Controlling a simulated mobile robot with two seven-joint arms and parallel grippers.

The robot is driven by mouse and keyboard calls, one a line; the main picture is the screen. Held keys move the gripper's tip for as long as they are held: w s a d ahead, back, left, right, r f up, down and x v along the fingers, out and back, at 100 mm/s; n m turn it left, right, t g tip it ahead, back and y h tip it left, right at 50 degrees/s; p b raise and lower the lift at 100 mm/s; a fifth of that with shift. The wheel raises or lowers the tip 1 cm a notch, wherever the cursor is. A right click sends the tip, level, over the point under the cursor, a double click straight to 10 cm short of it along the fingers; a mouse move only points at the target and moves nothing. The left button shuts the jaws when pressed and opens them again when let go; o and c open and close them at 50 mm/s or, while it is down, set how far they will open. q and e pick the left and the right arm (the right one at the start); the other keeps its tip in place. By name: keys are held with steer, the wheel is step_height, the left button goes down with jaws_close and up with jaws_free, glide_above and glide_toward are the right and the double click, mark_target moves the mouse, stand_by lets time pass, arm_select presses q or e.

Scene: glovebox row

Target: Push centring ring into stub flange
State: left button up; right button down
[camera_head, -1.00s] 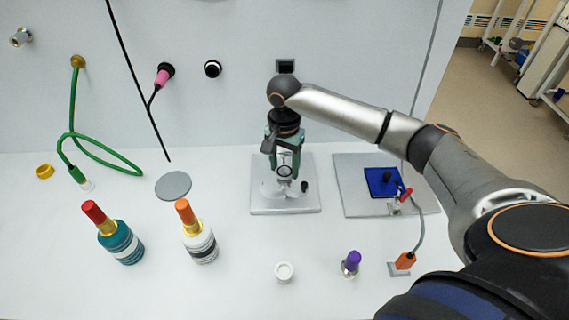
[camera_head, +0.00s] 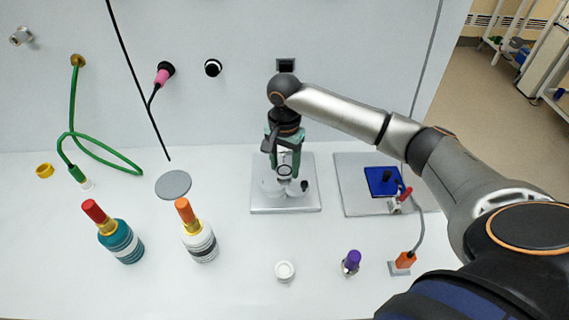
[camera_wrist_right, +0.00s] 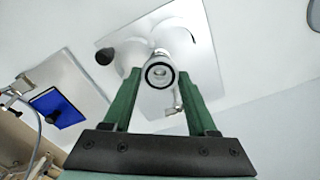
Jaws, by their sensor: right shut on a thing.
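My right gripper (camera_head: 285,170) is down over the grey stand plate (camera_head: 308,204) in the middle of the bench. Its green fingers are shut on the centring ring, a small round metal piece with a black rim (camera_wrist_right: 159,73). The ring shows between the fingertips in the right wrist view and small in the head view (camera_head: 285,171). The stub flange seems to be the metal tube behind the ring. The ring appears in line with the tube, but I cannot tell whether it is seated. My left gripper is not in view.
Right of the stand is another grey plate (camera_head: 352,205) with a blue square (camera_head: 382,181) and a red-handled part (camera_head: 404,196). Orange-capped (camera_head: 199,235) and red-capped (camera_head: 117,235) bottles stand left. A white cap (camera_head: 285,271) and purple-topped piece (camera_head: 351,262) are in front.

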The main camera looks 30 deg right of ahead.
mark_target(284, 172)
steer(key=shift+f, duration=1.2)
steer(key=shift+c, duration=0.6)
jaws_free()
steer(key=shift+r, duration=0.1)
step_height(284, 172, up, 12)
steer(key=shift+r, duration=0.2)
